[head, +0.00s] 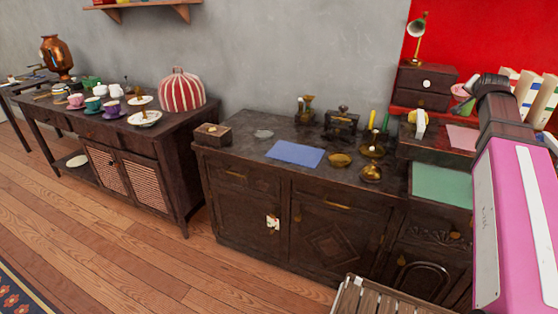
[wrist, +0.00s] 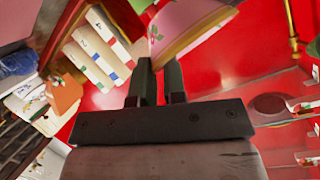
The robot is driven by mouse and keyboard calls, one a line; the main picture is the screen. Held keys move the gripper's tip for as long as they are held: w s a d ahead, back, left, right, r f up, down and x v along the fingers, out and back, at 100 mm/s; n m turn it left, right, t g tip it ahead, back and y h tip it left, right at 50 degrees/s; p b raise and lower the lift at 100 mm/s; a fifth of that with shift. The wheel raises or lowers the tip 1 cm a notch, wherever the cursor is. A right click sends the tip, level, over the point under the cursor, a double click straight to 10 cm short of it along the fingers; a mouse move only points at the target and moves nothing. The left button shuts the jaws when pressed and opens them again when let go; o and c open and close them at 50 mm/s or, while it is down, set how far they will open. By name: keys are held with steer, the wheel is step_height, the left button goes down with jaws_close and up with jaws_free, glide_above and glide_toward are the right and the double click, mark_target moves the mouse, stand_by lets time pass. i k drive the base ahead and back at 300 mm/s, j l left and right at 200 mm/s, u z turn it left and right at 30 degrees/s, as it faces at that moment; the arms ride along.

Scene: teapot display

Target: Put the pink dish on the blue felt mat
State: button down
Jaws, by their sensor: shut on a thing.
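The pink dish (wrist: 188,32) is held in my gripper (wrist: 160,68), which is shut on its rim at the top of the wrist view. The dish has a flower pattern and looks tilted in that view. In the head view the pink dish (head: 460,90) shows small at the right, beside my gripper (head: 468,97), in front of the red wall and right of the small drawer box. My arm hides part of that area. The blue felt mat (head: 295,153) lies flat and bare on the dark cabinet top, left of and lower than the dish.
A brass pot (head: 371,172), a small brass bowl (head: 340,159) and candlesticks stand right of the mat. A dark coffee grinder (head: 342,123) stands behind it. A glass dish (head: 264,134) and a wooden box (head: 212,134) are to its left. A pink mat (head: 462,137) and green mat (head: 440,187) lie at right.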

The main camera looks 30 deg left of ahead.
mark_target(298, 150)
steer(key=j+u, duration=0.25)
steer(key=u, duration=0.15)
steer(key=j+u, duration=0.4)
steer(key=i+j+u, duration=0.1)
steer(key=u, duration=0.35)
